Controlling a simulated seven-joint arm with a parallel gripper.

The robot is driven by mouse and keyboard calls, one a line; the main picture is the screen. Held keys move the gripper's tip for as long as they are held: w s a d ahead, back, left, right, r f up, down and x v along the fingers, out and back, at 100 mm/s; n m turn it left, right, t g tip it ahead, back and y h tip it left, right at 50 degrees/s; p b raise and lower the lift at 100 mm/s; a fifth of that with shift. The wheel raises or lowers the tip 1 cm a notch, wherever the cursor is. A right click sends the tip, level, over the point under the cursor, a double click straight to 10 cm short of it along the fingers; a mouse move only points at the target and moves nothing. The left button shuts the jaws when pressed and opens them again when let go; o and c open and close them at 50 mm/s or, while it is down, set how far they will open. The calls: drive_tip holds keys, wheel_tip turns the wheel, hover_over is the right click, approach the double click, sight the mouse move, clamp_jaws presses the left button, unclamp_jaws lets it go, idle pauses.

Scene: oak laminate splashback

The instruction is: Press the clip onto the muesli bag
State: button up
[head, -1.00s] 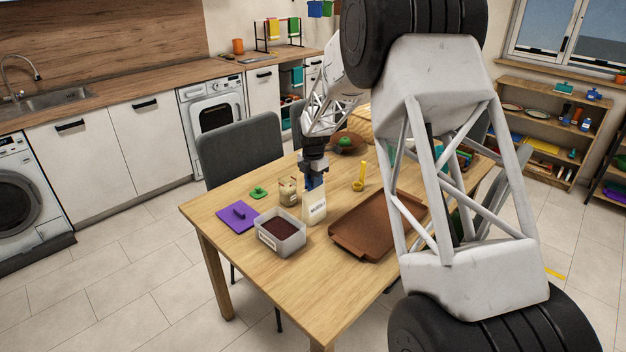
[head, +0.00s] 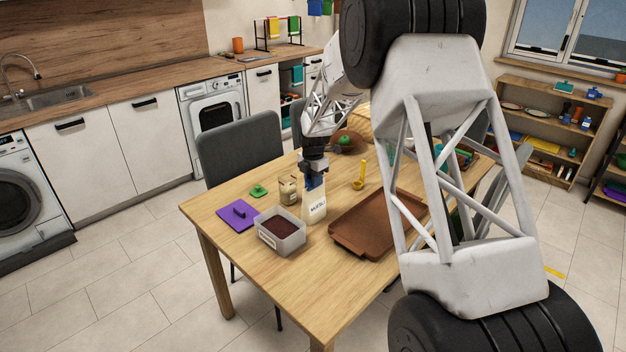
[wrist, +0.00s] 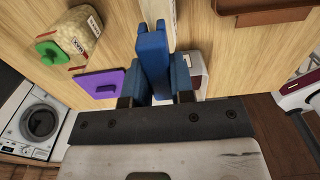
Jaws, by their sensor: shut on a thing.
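The muesli bag (head: 314,210) is a pale cream pouch with a printed label on the wooden table. It looks slightly tilted in the head view. Its pale edge (wrist: 164,10) shows at the top of the wrist view. My gripper (head: 312,180) is above the bag, pointing down. In the wrist view, my gripper (wrist: 156,88) is shut on the blue clip (wrist: 153,55). The clip's far end is at the bag's top; whether its jaws are around the bag's edge cannot be told.
A grey container (head: 284,243) with dark contents stands in front of the bag. A brown tray (head: 350,245) and yellow scoop (head: 360,180) are to the right.

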idle(0.3)
drive_tip(key=o, duration=1.4)
drive_tip(key=shift+o, duration=0.2)
drive_tip(key=shift+r, duration=0.15)
drive_tip(key=shift+r, duration=3.3)
clamp_jaws()
